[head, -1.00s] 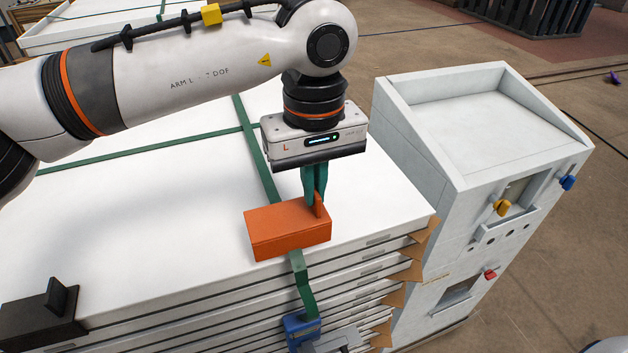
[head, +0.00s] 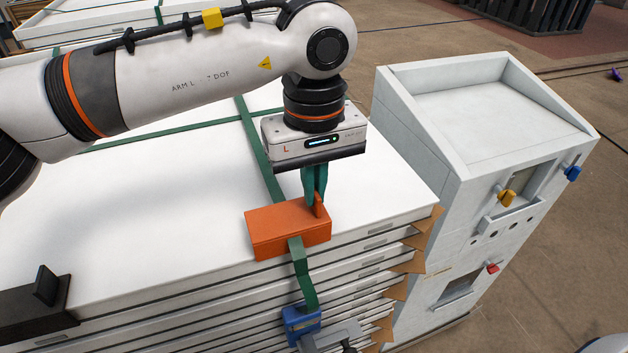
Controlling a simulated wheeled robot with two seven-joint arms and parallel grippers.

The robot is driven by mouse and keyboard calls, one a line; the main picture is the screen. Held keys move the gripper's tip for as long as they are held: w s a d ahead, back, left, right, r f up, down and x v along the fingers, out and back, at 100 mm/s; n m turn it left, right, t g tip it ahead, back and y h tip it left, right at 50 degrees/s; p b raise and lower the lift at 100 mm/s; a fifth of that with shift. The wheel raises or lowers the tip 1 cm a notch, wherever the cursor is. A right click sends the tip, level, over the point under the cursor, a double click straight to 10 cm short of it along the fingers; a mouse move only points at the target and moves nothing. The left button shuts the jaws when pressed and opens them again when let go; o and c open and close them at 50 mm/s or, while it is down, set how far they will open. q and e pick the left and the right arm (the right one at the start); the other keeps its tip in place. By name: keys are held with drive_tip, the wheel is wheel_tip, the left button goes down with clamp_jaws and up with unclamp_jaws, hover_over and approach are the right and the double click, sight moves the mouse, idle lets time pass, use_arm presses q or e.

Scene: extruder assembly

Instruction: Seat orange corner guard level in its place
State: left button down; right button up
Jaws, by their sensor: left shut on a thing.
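The orange corner guard (head: 278,230) sits at the front top edge of the white panel stack (head: 150,215). A green strap (head: 303,270) runs over the top of the stack to the guard, and shows again across the guard's lower front face and down the stack's side. The guard's underside is hidden, so I cannot tell whether it touches the stack. My right gripper is not in view.
A blue buckle (head: 301,323) with a grey part beside it hangs low on the strap. A black block (head: 38,310) sits on the stack's front left edge. Brown corner pieces (head: 411,262) stick out at the right. A grey cabinet (head: 440,190) stands close by.

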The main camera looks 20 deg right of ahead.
use_arm(q)
drive_tip(key=shift+f+b, duration=1.05)
drive_tip(key=shift+f, duration=0.4)
drive_tip(key=shift+f+b, duration=0.2)
drive_tip(key=shift+b, duration=0.1)
drive_tip(key=c, duration=1.5)
unclamp_jaws()
drive_tip(key=shift+r+p, duration=2.25)
drive_tip(key=shift+r, duration=1.3)
